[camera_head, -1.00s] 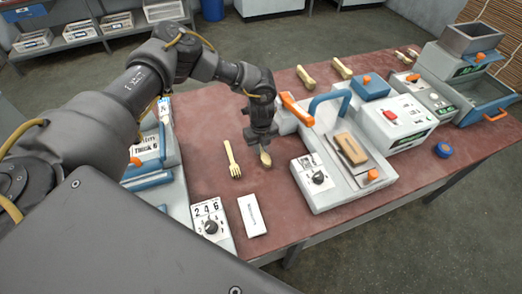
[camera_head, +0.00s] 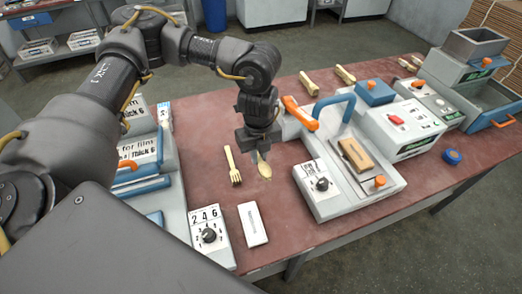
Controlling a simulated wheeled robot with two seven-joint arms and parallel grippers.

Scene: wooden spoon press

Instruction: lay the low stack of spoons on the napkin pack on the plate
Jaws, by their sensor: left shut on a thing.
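My left gripper (camera_head: 260,152) points down over the red table and is shut on a pale wooden spoon stack (camera_head: 264,170). Only the bowl end shows below the fingers; the handles and number of spoons are hidden, and I cannot tell whether the stack touches the table. A brown pack (camera_head: 355,154), seemingly the napkin pack, lies on the grey plate (camera_head: 372,180) of the press to the right of the gripper. My right gripper is not in view.
A wooden fork (camera_head: 232,168) lies just left of the spoons. The press's orange-tipped lever (camera_head: 300,112) and blue arch handle (camera_head: 335,103) stand close to my gripper. A white labelled pack (camera_head: 252,223) lies in front. More wooden pieces (camera_head: 345,74) lie behind.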

